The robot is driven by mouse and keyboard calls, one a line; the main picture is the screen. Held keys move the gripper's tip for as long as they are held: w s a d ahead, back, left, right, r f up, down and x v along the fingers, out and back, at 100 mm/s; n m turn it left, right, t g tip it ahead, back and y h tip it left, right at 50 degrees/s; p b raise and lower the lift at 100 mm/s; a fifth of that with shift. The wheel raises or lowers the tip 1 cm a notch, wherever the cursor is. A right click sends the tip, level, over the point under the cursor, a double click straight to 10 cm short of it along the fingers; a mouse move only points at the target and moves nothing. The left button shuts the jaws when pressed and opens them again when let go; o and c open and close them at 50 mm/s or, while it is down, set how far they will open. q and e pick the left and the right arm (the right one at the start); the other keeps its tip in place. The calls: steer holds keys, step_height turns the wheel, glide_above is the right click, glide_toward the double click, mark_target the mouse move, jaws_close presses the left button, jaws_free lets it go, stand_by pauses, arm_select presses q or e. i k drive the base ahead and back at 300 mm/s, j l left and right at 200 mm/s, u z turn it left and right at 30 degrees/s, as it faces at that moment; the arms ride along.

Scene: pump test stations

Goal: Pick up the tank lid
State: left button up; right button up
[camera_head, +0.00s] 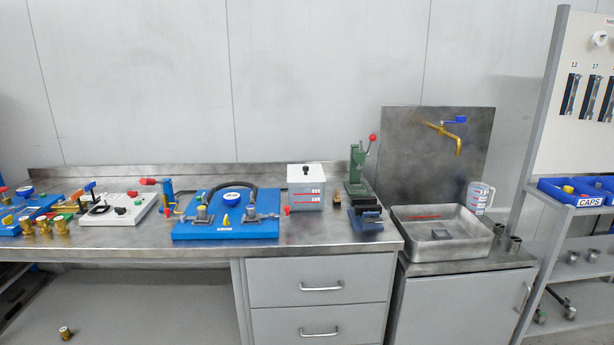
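A grey box-shaped tank (306,192) with red level marks and small labels stands on the steel bench, between the blue pump board and the green press. Its pale lid (306,172) with a small dark knob on top appears to sit on it. Neither of my grippers shows in the head view.
The steel bench (320,232) carries a blue board (240,230) with a hose, a white panel (117,209), brass fittings (45,227) and a green press (356,172). At right are a sink (442,214), a measuring jug (479,197) and a shelf rack. A brass piece (66,333) lies low at left.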

mark_target(297, 174)
steer(key=i+l, duration=0.15)
steer(key=i, duration=0.35)
steer(key=i+l, duration=0.1)
steer(key=i, duration=0.45)
